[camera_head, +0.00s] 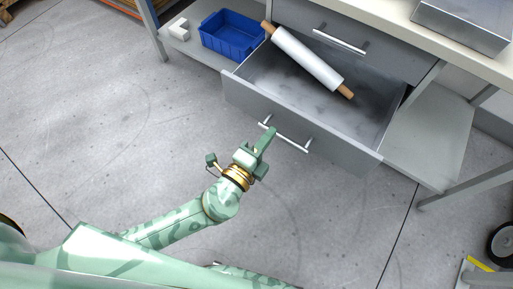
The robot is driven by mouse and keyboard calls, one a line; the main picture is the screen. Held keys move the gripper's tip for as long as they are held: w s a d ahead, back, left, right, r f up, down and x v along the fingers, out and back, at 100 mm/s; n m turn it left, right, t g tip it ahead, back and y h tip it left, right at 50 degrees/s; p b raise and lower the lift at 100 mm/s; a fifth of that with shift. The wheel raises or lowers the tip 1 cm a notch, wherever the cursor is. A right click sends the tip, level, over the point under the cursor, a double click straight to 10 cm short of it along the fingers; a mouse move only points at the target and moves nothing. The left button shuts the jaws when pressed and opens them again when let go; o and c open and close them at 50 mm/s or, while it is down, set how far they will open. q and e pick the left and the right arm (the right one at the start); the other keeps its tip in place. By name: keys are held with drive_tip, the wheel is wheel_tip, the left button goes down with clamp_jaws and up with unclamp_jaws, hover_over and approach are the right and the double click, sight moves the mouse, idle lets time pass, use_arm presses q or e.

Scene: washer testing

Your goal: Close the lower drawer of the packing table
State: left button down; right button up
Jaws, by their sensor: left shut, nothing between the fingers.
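The lower drawer (345,150) of the packing table is pulled out, its grey inside open to view. A bar handle (291,140) runs along its front. A white roll with wooden ends (308,57) lies slantwise across the drawer's opening. My left gripper (266,140) is shut and empty at the left end of the handle. I cannot tell whether it touches the handle or drawer front. My right gripper does not show.
The upper drawer (372,56) above is shut. A blue bin (232,36) and a small white object (179,29) sit on the lower shelf to the left. A metal box (462,22) stands on the tabletop. A black wheel (502,244) is at the right edge. The floor before the drawer is clear.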

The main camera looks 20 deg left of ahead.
sight(288, 109)
use_arm(q)
drive_tip(key=x, duration=0.6)
drive_tip(key=shift+w, duration=0.4)
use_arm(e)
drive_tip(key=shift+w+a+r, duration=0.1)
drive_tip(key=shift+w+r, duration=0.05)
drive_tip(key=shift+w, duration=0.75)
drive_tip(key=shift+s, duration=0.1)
